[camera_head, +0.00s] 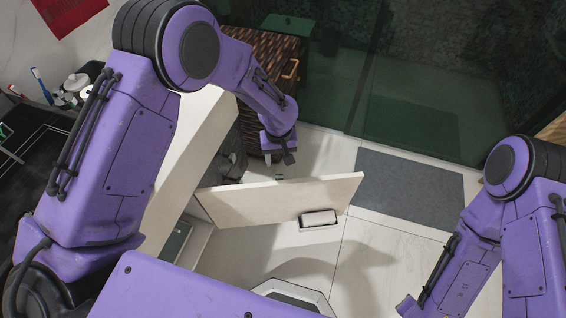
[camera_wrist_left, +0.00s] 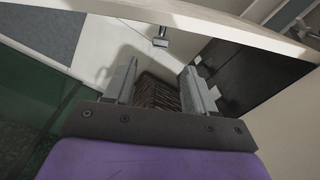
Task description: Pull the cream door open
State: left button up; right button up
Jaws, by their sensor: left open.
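The cream door (camera_head: 270,200) stands swung out from the pale cabinet (camera_head: 190,140), with a gap into the cabinet at its left end.
A brown woven-front cabinet (camera_head: 270,45) stands behind my left arm. A grey mat (camera_head: 408,186) lies on the pale tiles right of the door, before a dark green glass panel (camera_head: 420,90). Toiletries (camera_head: 72,88) stand at the left.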

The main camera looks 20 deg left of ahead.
aim_at(279, 177)
pick_arm(q)
notch_tip(279, 177, down, 10)
jog(key=shift+s+f, duration=0.1)
jog(key=shift+b, duration=0.3)
grip_shut()
